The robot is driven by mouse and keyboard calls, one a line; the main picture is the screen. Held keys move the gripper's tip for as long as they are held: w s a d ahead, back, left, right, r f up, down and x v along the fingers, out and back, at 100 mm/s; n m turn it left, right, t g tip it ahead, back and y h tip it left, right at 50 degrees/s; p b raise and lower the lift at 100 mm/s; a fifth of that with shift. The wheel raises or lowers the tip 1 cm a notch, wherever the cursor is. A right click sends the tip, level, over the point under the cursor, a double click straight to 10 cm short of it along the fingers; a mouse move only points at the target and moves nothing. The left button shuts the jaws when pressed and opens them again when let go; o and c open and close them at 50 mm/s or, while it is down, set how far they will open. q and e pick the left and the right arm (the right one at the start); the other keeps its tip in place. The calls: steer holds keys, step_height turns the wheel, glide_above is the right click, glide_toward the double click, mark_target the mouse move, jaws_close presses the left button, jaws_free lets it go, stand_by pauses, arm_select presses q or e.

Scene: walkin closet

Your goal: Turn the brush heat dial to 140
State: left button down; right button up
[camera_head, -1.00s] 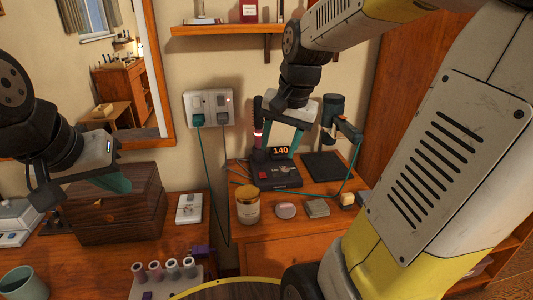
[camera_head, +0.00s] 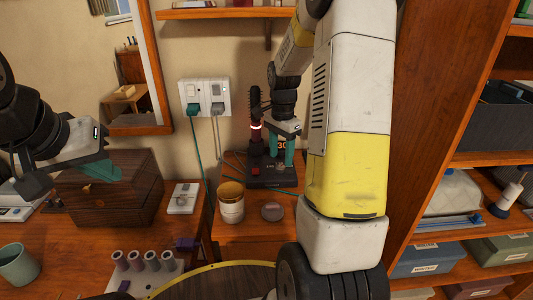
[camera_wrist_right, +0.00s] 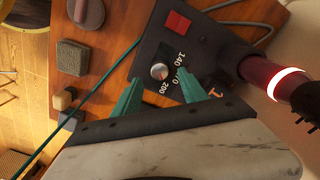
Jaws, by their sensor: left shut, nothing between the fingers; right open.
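The black heat station (camera_head: 268,176) stands on the right wooden counter. Its small round dial (camera_wrist_right: 160,71) shows in the right wrist view, with 140, 170 and 200 printed beside it and a red switch (camera_wrist_right: 177,22) nearby. My right gripper (camera_head: 282,158) is over the station; in its wrist view the open teal fingers (camera_wrist_right: 161,85) lie either side of the dial, contact unclear. The orange display (camera_head: 282,145) is partly hidden by the gripper; "30" shows. The upright brush (camera_head: 256,120) has a lit ring. My left gripper (camera_head: 122,170) is shut and empty, by the wooden box.
The wooden box (camera_head: 110,193) stands on the left counter. A jar (camera_head: 231,203) and round puck (camera_head: 272,212) sit before the station. A wall socket (camera_head: 204,97) holds plugs with hanging cords. A roller tray (camera_head: 145,268) is at front; shelves are at right.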

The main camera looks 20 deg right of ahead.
mark_target(281, 166)
steer(key=shift+f, duration=1.75)
steer(key=shift+c, duration=0.2)
jaws_close()
